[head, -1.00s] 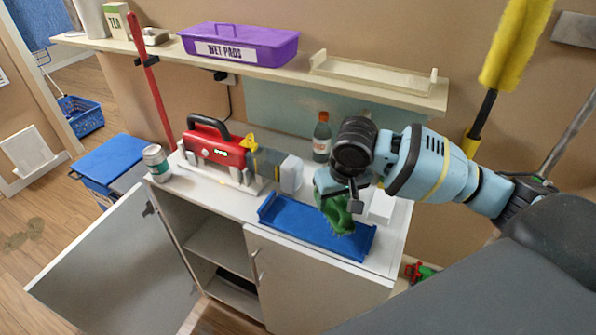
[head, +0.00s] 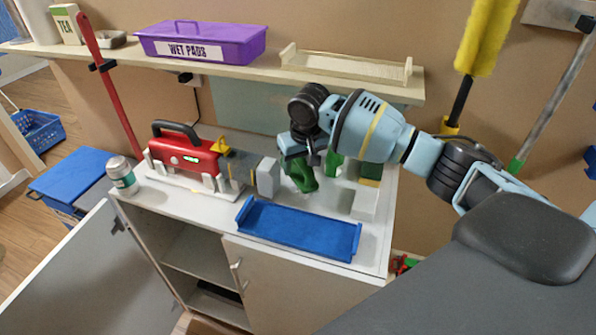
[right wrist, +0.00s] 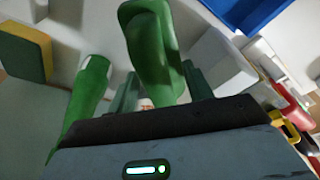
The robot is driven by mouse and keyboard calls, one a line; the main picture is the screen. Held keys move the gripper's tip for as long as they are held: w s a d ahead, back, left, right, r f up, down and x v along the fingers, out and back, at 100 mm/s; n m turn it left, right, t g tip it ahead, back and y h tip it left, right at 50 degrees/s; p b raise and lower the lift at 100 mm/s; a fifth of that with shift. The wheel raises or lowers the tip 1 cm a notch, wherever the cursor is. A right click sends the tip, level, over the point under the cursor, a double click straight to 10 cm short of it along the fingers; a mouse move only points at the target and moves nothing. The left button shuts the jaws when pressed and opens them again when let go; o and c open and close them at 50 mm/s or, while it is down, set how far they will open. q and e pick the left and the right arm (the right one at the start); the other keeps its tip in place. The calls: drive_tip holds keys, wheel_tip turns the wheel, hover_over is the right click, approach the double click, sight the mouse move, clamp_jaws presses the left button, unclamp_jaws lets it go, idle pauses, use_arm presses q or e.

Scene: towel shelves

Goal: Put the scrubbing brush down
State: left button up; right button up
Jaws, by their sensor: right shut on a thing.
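My right gripper (head: 298,158) is shut on the green scrubbing brush (head: 302,178), over the back of the white counter top, behind the blue tray (head: 300,229). In the right wrist view the brush (right wrist: 152,45) stands out from between the fingers (right wrist: 155,95). I cannot tell whether the brush touches the counter. The blue tray looks empty, and its corner shows in the right wrist view (right wrist: 262,12). My left gripper is not in view.
A green bottle (right wrist: 88,95) stands close beside the gripper. A yellow-green sponge (head: 370,172) and a white block (head: 364,204) are to the right. A red tool (head: 185,157) and a can (head: 122,176) are left. A shelf (head: 240,70) hangs above.

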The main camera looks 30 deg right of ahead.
sight(299, 170)
drive_tip(key=shift+w, duration=0.2)
drive_tip(key=shift+w+d+f, duration=0.1)
drive_tip(key=shift+w+f, duration=0.1)
drive_tip(key=shift+f, duration=0.15)
drive_tip(key=shift+s+x, duration=0.15)
drive_tip(key=shift+x, duration=0.55)
drive_tip(key=shift+s+x, duration=0.15)
drive_tip(key=shift+x, duration=0.5)
drive_tip(key=shift+f, duration=0.25)
drive_tip(key=o, duration=1)
drive_tip(key=shift+r, duration=0.1)
